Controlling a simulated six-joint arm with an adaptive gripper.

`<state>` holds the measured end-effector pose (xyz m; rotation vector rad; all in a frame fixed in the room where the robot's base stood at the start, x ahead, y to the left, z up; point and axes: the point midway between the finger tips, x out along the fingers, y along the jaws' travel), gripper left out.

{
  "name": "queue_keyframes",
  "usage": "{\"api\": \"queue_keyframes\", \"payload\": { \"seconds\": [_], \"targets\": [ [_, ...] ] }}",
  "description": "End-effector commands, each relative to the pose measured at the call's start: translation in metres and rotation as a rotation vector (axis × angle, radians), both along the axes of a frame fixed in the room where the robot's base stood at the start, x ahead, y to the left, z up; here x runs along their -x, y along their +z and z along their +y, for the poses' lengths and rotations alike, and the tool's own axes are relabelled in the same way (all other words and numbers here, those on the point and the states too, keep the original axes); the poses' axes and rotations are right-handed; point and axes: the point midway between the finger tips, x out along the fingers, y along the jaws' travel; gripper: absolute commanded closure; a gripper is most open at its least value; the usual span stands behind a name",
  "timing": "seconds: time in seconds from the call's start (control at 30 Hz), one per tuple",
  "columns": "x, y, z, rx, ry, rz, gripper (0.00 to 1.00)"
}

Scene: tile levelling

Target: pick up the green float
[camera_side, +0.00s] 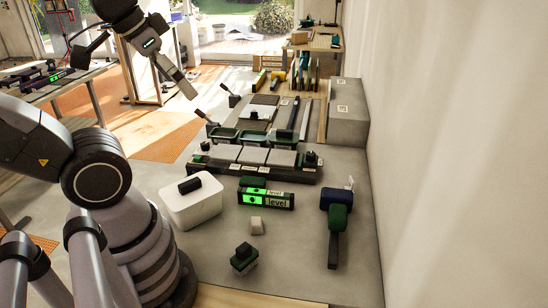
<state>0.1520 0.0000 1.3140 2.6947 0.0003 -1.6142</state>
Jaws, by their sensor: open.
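My gripper (134,78) is high at the upper left, far from this block. Its fingers are spread and nothing shows between them.
Tile racks (250,172) lie behind. A wall (440,150) bounds the right side.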

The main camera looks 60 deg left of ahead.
Motion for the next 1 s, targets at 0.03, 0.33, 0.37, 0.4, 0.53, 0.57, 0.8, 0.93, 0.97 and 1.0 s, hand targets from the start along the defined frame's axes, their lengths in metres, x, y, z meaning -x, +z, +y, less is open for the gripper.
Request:
{"api": "queue_keyframes", "payload": {
  "seconds": [0.03, 0.33, 0.37, 0.4, 0.53, 0.57, 0.8, 0.93, 0.97, 1.0],
  "targets": [
    [-0.0001, 0.0000, 0.0000, 0.000, 0.000, 0.000, 0.00],
    [-0.0002, 0.0001, 0.0000, 0.000, 0.000, 0.000, 0.16],
    [-0.0002, 0.0001, 0.0000, 0.000, 0.000, 0.000, 0.20],
    [-0.0002, 0.0001, 0.0000, 0.000, 0.000, 0.000, 0.25],
    [-0.0002, 0.0001, 0.0000, 0.000, 0.000, 0.000, 0.42],
    [-0.0002, 0.0001, 0.0000, 0.000, 0.000, 0.000, 0.46],
    [-0.0002, 0.0001, 0.0000, 0.000, 0.000, 0.000, 0.48],
    [-0.0029, 0.0001, 0.0016, -0.010, -0.002, 0.014, 0.48],
    [-0.0053, -0.0002, 0.0031, -0.017, -0.002, 0.027, 0.48],
    [-0.0096, -0.0008, 0.0057, -0.032, -0.004, 0.051, 0.48]
  ]
}}
